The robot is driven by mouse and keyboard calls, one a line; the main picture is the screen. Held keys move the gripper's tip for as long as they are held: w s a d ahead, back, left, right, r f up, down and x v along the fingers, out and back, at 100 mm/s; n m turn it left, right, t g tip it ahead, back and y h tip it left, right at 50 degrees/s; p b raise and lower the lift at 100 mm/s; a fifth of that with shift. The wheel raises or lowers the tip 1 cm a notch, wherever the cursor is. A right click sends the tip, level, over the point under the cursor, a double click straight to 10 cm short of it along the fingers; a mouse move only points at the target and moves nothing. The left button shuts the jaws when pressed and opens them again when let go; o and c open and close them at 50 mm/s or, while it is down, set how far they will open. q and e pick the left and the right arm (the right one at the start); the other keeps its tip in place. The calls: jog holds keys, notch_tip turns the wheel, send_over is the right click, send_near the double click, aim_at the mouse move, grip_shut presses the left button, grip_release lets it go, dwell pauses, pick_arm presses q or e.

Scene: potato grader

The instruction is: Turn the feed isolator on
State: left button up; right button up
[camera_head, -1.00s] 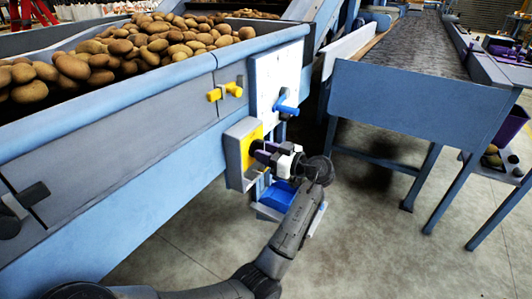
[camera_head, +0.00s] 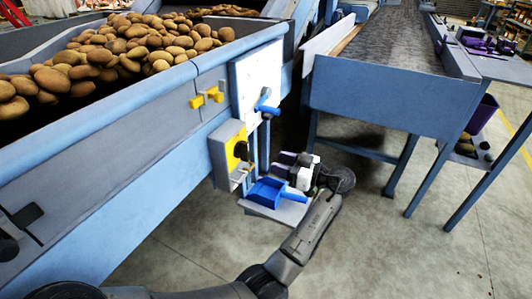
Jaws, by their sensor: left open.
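The feed isolator (camera_head: 222,158) is a grey box with a yellow face on the side of the blue hopper, below the white panel. A dark round knob (camera_head: 241,150) sits on its yellow face. A small brass-coloured part shows just below the knob; its exact shape is too small to tell. My left gripper (camera_head: 281,164) is open and empty, to the right of the isolator and apart from it, with its fingers pointing left. My right gripper is not in view.
A yellow handle (camera_head: 207,97) is on the hopper wall and a blue handle (camera_head: 267,107) on the white panel (camera_head: 258,75). A blue scoop-like tray (camera_head: 267,191) sits on a small shelf below my gripper.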

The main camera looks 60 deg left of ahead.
pick_arm(q)
jog(key=shift+p+v, duration=0.4)
jog(key=shift+v, duration=1.35)
